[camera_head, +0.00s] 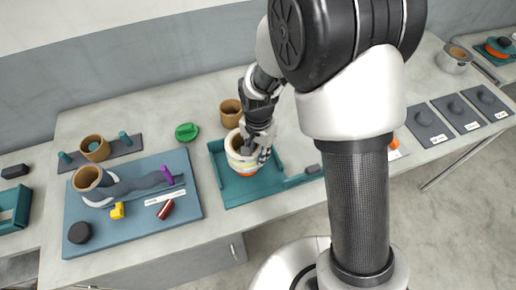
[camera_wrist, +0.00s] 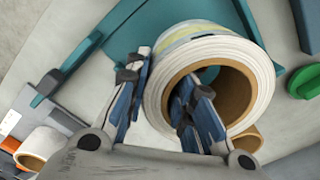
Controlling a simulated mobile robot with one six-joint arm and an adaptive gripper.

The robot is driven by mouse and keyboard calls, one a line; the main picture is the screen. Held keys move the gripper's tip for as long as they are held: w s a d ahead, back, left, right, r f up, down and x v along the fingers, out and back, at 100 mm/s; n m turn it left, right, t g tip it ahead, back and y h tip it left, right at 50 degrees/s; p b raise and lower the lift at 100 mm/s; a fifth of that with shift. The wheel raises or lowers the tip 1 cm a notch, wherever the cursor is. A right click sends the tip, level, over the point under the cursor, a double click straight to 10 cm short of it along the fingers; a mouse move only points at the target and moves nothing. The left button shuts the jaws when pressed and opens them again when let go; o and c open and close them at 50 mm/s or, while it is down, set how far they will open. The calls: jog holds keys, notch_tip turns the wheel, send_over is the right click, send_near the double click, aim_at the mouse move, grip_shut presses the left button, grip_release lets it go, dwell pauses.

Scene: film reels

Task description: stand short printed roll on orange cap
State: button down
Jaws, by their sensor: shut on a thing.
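My gripper (camera_head: 257,142) is shut on the wall of a short white roll (camera_head: 237,160) with a brown core. In the wrist view, the gripper (camera_wrist: 160,88) has one finger inside the roll's bore and one outside. The roll (camera_wrist: 235,47) carries a pale yellow-green band, and teal shows through its bore. In the head view, the orange cap (camera_head: 246,174) peeks out beneath the roll's lower right edge, inside the teal tray (camera_head: 240,196). The cap is mostly hidden. I cannot tell whether the roll touches it.
A brown roll (camera_head: 230,112) stands just behind the tray, and a green object (camera_head: 187,132) lies to its left. A blue mat (camera_head: 90,228) with several small parts is at the left. Grey pads (camera_head: 427,135) lie at the right. The counter's front edge is close to the tray.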

jog(key=shift+w+f+b, duration=0.1)
jog(key=shift+f+b, duration=1.2)
jog(key=shift+f, duration=0.7)
jog(key=shift+f+b, duration=0.3)
jog(key=shift+f, duration=0.2)
jog(key=c, duration=1.7)
grip_release()
jog(key=shift+o, duration=0.2)
jog(key=shift+r+p, duration=4.25)
jog(key=shift+r, duration=1.25)
